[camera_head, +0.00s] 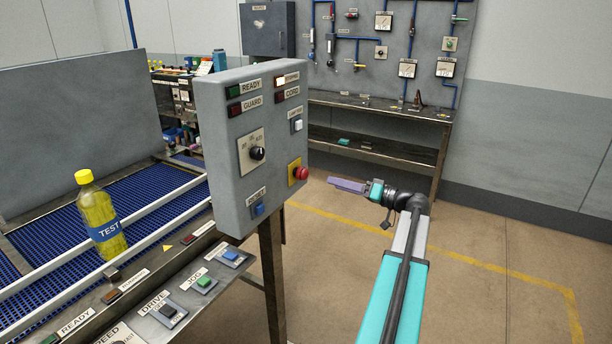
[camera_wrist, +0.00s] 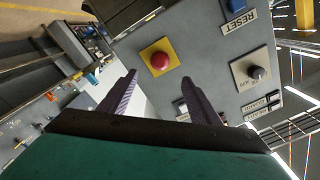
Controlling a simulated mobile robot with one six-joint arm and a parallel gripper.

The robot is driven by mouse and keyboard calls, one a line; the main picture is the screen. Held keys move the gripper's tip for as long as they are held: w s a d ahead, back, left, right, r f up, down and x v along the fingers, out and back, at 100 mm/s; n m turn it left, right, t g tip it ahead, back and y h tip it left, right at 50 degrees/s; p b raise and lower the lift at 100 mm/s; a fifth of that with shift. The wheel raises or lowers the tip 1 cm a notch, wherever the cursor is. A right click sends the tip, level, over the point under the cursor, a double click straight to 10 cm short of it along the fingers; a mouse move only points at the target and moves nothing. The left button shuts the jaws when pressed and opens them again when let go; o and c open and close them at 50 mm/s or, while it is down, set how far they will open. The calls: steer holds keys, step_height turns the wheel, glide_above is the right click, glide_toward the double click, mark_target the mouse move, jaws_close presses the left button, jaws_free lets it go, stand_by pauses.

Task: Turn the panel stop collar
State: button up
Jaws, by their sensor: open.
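The stop is a red round button (camera_head: 301,174) on a yellow plate (camera_head: 292,181), low on the right side of the grey control panel (camera_head: 228,200). In the wrist view the red button (camera_wrist: 160,62) sits on its yellow plate (camera_wrist: 149,51), just past the fingertips and roughly between them. Its collar cannot be told apart from the button. My gripper (camera_head: 345,185) is to the right of the panel in the head view, apart from it. In the wrist view my gripper (camera_wrist: 158,78) has its two purple fingers spread, with nothing between them.
The panel also carries a black selector knob (camera_head: 257,153), a blue reset button (camera_head: 258,208), a white button (camera_head: 298,125) and lamps. A conveyor with a yellow bottle (camera_head: 98,217) stands at left. A workbench (camera_head: 380,111) is behind. The floor at right is clear.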

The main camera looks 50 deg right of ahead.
mark_target(307, 175)
steer(key=p+x, duration=0.4)
steer(key=x, duration=0.7)
steer(key=shift+w+r, duration=0.1)
steer(key=shift+r, duration=0.05)
steer(key=shift+x, duration=0.9)
steer(key=shift+c, duration=0.3)
steer(key=c, duration=1)
